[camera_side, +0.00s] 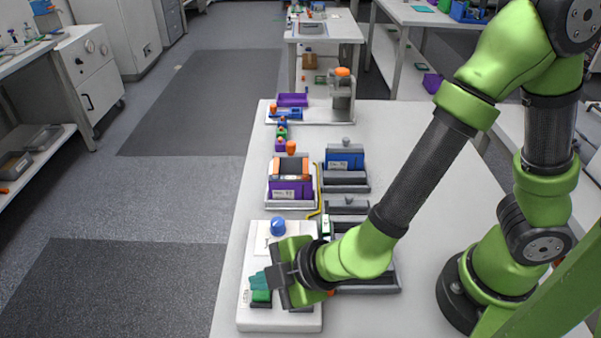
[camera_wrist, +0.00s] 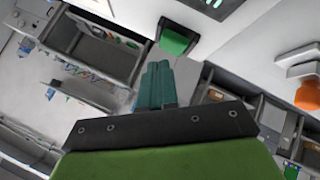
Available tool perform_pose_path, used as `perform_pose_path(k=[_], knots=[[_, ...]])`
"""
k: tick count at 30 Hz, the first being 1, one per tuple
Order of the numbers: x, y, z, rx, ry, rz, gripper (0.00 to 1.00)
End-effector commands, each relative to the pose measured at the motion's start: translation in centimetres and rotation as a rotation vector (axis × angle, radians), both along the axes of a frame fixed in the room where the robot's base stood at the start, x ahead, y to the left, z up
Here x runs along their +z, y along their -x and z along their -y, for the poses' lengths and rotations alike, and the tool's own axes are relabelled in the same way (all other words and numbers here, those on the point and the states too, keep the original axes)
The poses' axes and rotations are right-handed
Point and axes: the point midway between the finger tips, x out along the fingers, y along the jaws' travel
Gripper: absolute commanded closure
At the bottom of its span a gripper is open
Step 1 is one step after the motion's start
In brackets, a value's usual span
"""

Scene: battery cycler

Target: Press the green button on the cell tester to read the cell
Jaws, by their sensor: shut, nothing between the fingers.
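The cell tester (camera_side: 245,315) is a white box at the near left end of the bench in the side view. It has a blue knob (camera_side: 277,226) at its far end and a green button (camera_side: 261,296) in a dark surround near its front. The green button also shows in the wrist view (camera_wrist: 176,40), just past the fingertips. My gripper (camera_side: 258,282) has teal fingers closed together, empty, above the button and partly over it in the side view. In the wrist view the fingertips (camera_wrist: 159,66) show apart from the button in the picture; the actual gap is unclear.
Behind the tester stand a holder with a purple block (camera_side: 291,189) and a blue block in a dark holder (camera_side: 344,158). A yellow cable (camera_side: 319,190) runs between them. Dark trays lie right of the tester, partly hidden by my arm. The bench's right side is mostly bare.

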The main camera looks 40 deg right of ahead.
Motion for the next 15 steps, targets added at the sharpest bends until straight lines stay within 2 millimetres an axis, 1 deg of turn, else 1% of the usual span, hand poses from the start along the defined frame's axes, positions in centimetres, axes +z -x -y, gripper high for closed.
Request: perform_pose_path(k=[10, 15], knots=[[0.2, 0.0, 0.0, 0.0, -0.001, 0.001, 1.0], [1.8, -0.1, 0.0, -0.002, -0.002, 0.004, 1.0]])
